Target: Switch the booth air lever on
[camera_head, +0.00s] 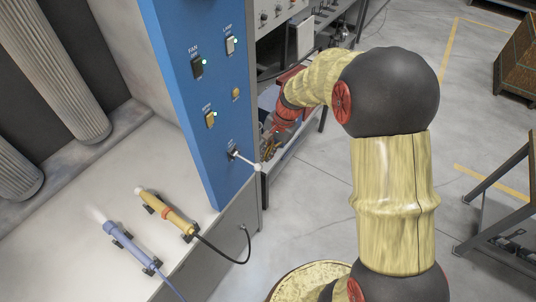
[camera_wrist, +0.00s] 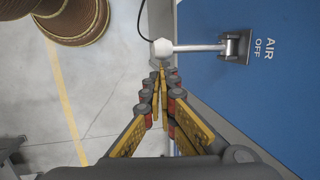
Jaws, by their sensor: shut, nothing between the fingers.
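The booth air lever (camera_head: 244,160) sticks out from the lower part of the blue panel (camera_head: 196,95). It is a metal rod with a white ball knob. In the wrist view the lever (camera_wrist: 200,47) runs from a dark bracket to the knob at its left end. The label beside the bracket reads AIR OFF. My gripper (camera_wrist: 160,78) is shut and empty, its tips just below the knob in the picture. I cannot tell whether they touch it. In the head view my gripper (camera_head: 270,142) is beside the panel edge, partly hidden by the arm.
A yellow tool (camera_head: 166,212) and a bluish tool (camera_head: 131,245) lie on the bench.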

